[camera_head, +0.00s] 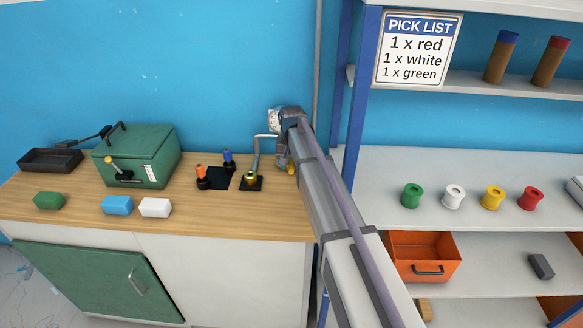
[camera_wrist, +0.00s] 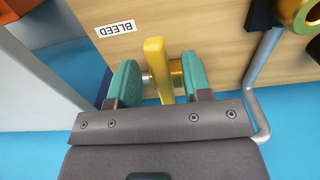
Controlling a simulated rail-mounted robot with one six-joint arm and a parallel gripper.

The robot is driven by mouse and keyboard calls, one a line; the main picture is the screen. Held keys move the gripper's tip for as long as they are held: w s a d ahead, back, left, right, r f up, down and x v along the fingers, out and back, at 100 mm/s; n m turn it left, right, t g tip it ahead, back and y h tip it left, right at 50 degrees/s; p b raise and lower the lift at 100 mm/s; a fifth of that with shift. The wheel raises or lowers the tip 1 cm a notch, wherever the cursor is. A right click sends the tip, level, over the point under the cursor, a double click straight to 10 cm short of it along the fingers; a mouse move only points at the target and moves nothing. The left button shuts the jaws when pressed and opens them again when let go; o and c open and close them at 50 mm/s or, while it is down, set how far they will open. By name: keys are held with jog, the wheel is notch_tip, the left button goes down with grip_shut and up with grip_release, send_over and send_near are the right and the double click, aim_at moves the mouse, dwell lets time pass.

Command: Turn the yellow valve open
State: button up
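The yellow valve handle (camera_wrist: 157,62) is a flat bar beside a "BLEED" label (camera_wrist: 115,28) in the wrist view. My gripper (camera_wrist: 162,78) has its two teal fingers on either side of the handle, with a visible gap to it on both sides. A grey stem shows left of the handle, and a brass-coloured part on its right lies close to the right finger. In the head view a small yellow part of the valve (camera_head: 291,168) shows below my wrist at the bench's right end; my arm hides the rest.
A grey pipe (camera_wrist: 262,75) runs close on the right in the wrist view, with a brass ring (camera_wrist: 306,14) beyond. On the wooden bench (camera_head: 235,215) stand orange (camera_head: 201,175) and blue (camera_head: 228,158) knobbed parts and a green box (camera_head: 140,158). A shelf post (camera_head: 359,110) stands just right.

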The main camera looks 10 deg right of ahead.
grip_shut()
